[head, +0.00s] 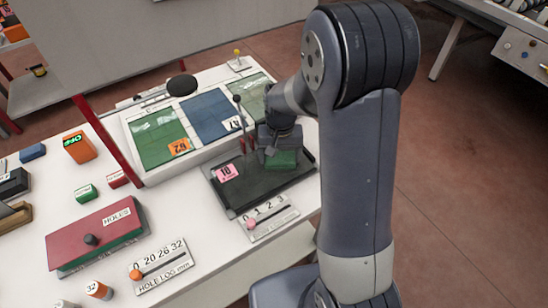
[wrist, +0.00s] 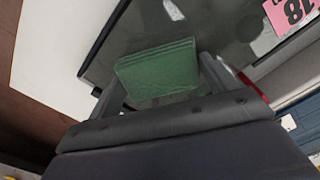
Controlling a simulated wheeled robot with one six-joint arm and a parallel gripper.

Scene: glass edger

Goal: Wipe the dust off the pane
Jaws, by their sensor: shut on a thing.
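A dark pane (head: 248,196) lies flat on the white bench, with a pink numbered tag (head: 227,172) on its left part. It also shows in the wrist view (wrist: 215,30), with the tag at the upper right. My gripper (head: 279,142) is over the pane's far right part and points down. It is shut on a green folded pad (head: 281,159), which shows layered between the fingers in the wrist view (wrist: 158,68). The pad is at or just above the pane; I cannot tell whether it touches. No dust can be made out clearly.
Behind the pane are green and blue panels (head: 208,116) and upright levers (head: 240,115). A slider scale (head: 270,218) sits in front. A red-lidded box (head: 98,236), an orange OFF block (head: 79,147) and a red post (head: 107,140) stand left.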

